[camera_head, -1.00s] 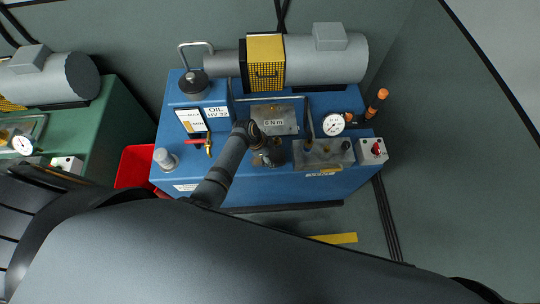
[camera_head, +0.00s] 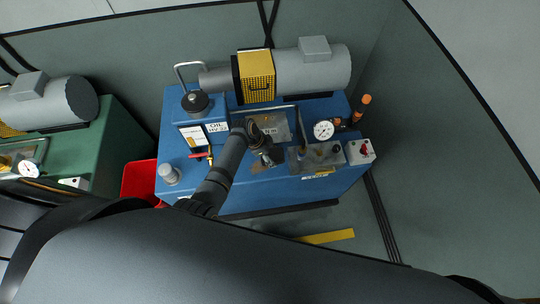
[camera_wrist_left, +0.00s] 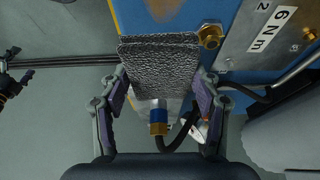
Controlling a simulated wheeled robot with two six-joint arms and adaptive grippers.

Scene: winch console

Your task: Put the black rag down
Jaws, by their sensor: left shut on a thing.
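The black rag (camera_wrist_left: 160,68) shows in the left wrist view as a dark grey, woven, folded piece. My left gripper (camera_wrist_left: 162,82) is shut on it, with one finger at each side of the cloth. In the head view my left gripper (camera_head: 268,157) is over the front part of the blue winch console (camera_head: 240,190), close to the metal plate. The rag cannot be made out clearly there. From the wrist view I cannot tell whether the rag touches the console. My right gripper does not show in the head view.
A metal plate marked 6 Nm (camera_wrist_left: 270,30), a brass fitting (camera_wrist_left: 210,36) and a blue-and-brass fitting (camera_wrist_left: 158,118) are close to the rag. A gauge (camera_head: 323,130) and a red-knobbed switch box (camera_head: 360,151) are at the right. A red bin (camera_head: 139,181) stands left of the console.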

